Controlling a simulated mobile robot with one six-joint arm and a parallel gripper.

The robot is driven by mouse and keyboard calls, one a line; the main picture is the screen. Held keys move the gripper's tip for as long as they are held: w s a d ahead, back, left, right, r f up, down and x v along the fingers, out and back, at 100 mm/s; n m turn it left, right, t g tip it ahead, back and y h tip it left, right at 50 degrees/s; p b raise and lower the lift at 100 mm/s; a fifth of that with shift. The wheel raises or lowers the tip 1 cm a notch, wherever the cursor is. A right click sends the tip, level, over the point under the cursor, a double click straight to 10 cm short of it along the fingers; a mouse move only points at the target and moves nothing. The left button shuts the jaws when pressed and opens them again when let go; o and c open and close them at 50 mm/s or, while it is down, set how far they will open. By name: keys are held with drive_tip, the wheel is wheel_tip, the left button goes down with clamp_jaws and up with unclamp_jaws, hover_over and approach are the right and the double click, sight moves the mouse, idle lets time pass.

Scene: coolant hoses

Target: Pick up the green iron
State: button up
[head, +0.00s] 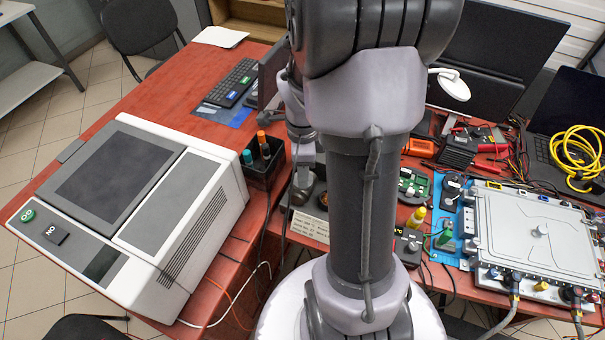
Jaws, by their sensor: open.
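A black holder (257,179) stands on the red bench just right of the large white machine. A teal-green handle end (247,157) rises from its left side, likely the green iron; its lower part is hidden in the holder. Orange-topped handles (262,138) stand beside it. My gripper (306,188) is partly visible pointing down to the right of the holder, largely covered by my arm. It is apart from the green handle and seems to hold nothing. A smaller green upright piece (444,237) stands on the right side of the bench.
The white machine (150,210) fills the left of the bench. A keyboard (233,83) lies behind the holder. A metal plate unit (535,235) with hoses, a yellow cable coil (578,155) and small devices crowd the right. Loose cables run in front of the holder.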

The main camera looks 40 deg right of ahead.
drive_tip(key=shift+r, duration=0.15)
clamp_jaws()
wheel_tip(320, 180, up, 10)
drive_tip(key=p, duration=0.4)
drive_tip(key=shift+p, duration=0.4)
